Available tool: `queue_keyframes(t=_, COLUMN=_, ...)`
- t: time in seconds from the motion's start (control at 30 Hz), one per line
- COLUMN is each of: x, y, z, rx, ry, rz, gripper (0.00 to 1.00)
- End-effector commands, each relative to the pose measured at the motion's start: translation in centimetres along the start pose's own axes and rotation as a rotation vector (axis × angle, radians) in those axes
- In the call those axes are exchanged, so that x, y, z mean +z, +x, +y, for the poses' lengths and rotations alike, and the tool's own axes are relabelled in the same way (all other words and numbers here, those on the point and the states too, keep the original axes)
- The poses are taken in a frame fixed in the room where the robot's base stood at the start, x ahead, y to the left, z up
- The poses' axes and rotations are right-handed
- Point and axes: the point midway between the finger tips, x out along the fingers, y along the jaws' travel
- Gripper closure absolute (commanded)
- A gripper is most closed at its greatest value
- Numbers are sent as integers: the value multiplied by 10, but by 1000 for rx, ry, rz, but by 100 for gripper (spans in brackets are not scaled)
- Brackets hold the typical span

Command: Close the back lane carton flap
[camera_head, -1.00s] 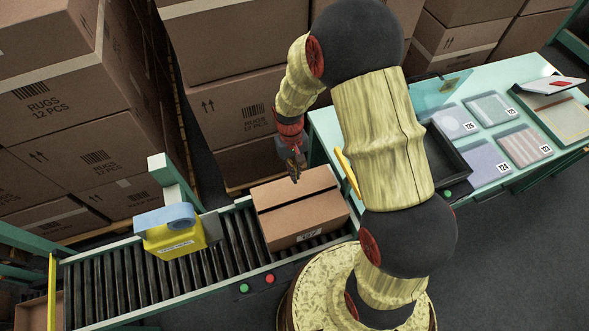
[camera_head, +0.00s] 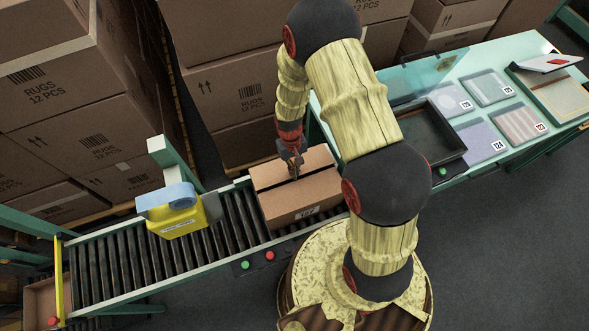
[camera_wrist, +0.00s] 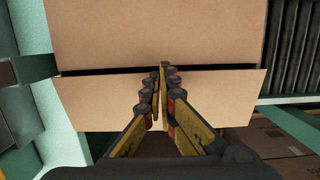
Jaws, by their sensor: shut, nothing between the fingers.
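The carton (camera_head: 300,204) stands on the roller conveyor, with a label on its front side. Its top flaps lie nearly flat, with a dark gap between the wide near flap and the narrower back flap (camera_head: 278,170). In the wrist view the wide flap (camera_wrist: 155,35) fills the top, and the back flap (camera_wrist: 90,97) lies below the dark gap. My gripper (camera_head: 294,176) is over the carton top, near the gap. In the wrist view its fingers (camera_wrist: 160,75) are together and empty, in front of the back flap and the gap. Whether the fingertips touch the cardboard I cannot tell.
A yellow tape unit (camera_head: 178,217) with a blue roll stands over the conveyor (camera_head: 130,254), left of the carton. A green table (camera_head: 500,60) with an empty black tray (camera_head: 432,140) and flat samples is at right. Stacked rug cartons (camera_head: 60,110) stand behind.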

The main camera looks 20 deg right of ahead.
Motion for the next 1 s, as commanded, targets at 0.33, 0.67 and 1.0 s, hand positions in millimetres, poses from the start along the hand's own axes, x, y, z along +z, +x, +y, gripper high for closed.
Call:
queue_keyframes(t=0.33, x=3, y=20, z=0, rx=0, ry=0, rz=1, gripper=100)
queue_keyframes(t=0.67, x=5, y=22, z=0, rx=0, ry=0, rz=-1, gripper=100)
queue_keyframes(t=1.0, x=6, y=16, z=0, rx=0, ry=0, rz=-1, gripper=100)
